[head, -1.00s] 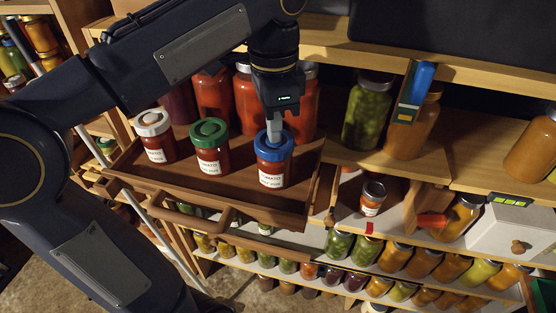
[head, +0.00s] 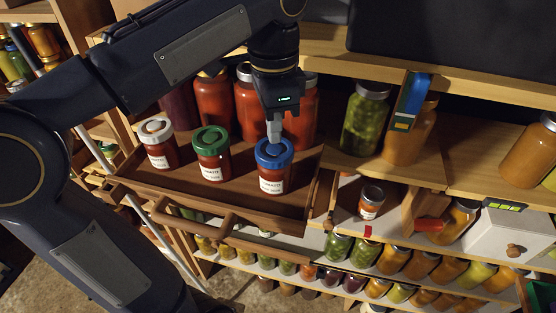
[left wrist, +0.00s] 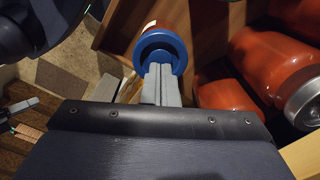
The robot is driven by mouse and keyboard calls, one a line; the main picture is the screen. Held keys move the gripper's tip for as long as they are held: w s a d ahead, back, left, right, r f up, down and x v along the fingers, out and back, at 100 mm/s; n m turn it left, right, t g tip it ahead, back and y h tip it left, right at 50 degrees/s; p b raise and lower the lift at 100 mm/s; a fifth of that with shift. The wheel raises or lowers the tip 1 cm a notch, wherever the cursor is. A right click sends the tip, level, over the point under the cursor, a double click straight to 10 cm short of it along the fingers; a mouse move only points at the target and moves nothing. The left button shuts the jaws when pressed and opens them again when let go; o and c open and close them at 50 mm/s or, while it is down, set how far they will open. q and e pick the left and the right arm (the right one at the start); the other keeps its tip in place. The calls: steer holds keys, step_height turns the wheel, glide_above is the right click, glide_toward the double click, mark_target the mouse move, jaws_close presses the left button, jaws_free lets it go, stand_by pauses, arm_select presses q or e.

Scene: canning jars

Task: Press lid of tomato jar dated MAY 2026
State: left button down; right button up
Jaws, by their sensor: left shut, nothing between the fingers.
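Three red jars with white labels stand upright in a pulled-out wooden tray (head: 240,203): a white-lidded jar (head: 160,152) at left, a green-lidded jar (head: 213,166) in the middle, a blue-lidded jar (head: 272,183) at right. The labels appear to read TOMATO; the dates are too small to read. My left gripper (head: 274,143) is shut and empty, pointing down at the blue lid, its tips at or just over the lid's middle. In the left wrist view the fingers (left wrist: 160,80) overlap the near part of the blue lid (left wrist: 158,42); I cannot tell whether they touch.
A small jar (head: 371,200) sits in a cubby. Lower shelves hold several jars.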

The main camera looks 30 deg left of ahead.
arm_select(q)
steer(key=shift+r+p, duration=1.25)
steer(key=shift+r, duration=1.25)
